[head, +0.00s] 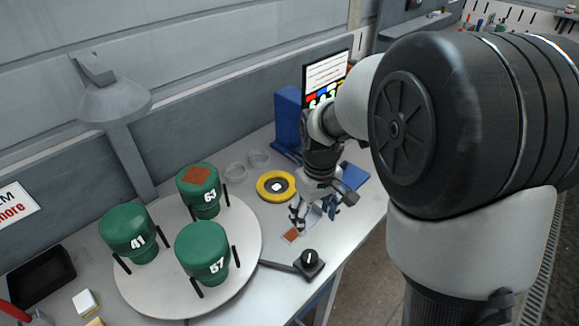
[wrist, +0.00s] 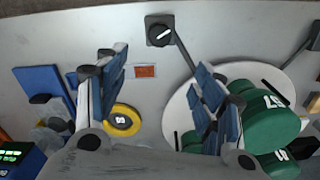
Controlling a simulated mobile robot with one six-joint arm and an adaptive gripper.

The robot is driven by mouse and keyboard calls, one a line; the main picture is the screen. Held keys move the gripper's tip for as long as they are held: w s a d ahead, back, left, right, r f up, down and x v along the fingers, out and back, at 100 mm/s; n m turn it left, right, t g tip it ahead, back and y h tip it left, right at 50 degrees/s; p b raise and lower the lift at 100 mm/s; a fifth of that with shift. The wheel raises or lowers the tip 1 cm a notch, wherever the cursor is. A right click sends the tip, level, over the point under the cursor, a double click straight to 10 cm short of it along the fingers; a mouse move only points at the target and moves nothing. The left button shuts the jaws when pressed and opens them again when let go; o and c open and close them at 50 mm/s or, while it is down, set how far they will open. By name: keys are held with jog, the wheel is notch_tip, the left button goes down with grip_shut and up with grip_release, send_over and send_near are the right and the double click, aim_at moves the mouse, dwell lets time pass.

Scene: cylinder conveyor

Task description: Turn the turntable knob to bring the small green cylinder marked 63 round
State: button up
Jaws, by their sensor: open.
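The round white turntable (head: 252,241) carries three green cylinders. The one marked 63 (head: 205,200) stands at the back with a brown square on top. The one marked 41 (head: 128,228) is at the left, and the one marked 57 (head: 204,256) is at the front. The black turntable knob (head: 309,262), with a white line, is at the table's front edge; it also shows at the top of the wrist view (wrist: 159,32). My gripper (head: 314,214) is open and empty above the table, behind the knob and apart from it. In the wrist view its fingers partly cover the turntable.
A yellow ring (head: 264,192) lies behind my gripper, near a blue stand (head: 287,115) with a screen. A small orange tag (head: 291,236) lies below the gripper. A dark arm (head: 276,265) links knob and turntable. A black tray (head: 40,276) is at the left.

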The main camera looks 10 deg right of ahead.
aim_at(310, 255)
jog(key=f+b, duration=0.4)
jog(key=f, duration=1.4)
jog(key=shift+w+f+b, duration=0.2)
jog(key=shift+b, duration=0.1)
jog(key=shift+c, duration=0.3)
jog(key=c, duration=1)
